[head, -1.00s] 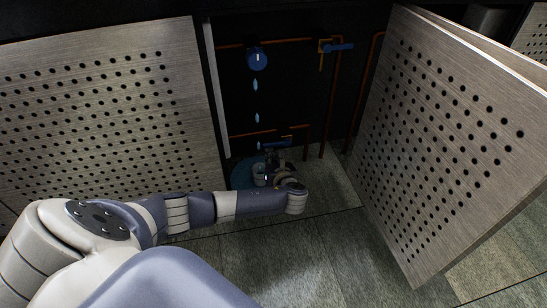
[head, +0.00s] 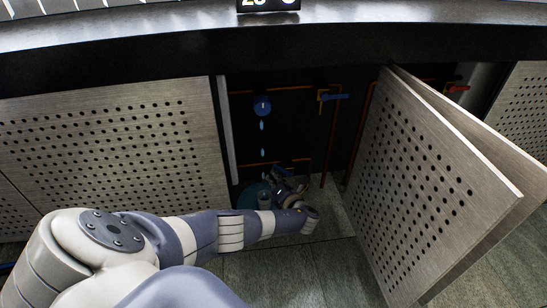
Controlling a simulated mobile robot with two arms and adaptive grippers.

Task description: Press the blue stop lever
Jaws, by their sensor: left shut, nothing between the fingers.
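A blue lever (head: 335,97) sits on a yellow fitting on the orange pipes, high inside the open cabinet. A second, lower blue lever (head: 283,171) shows only in part just above my left gripper, and the arm hides the area around it. My left gripper (head: 280,183) is inside the cabinet, low down near the floor, and appears shut and empty. It is well below the upper lever and close to the lower one; I cannot tell whether it touches it. My right gripper is not in view.
A blue round part (head: 262,105) drips water onto a blue puddle (head: 247,196). Open perforated doors (head: 430,190) stand to the right and a perforated panel (head: 110,150) to the left. A dark counter edge (head: 170,50) overhangs. A red lever (head: 457,88) is at the far right.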

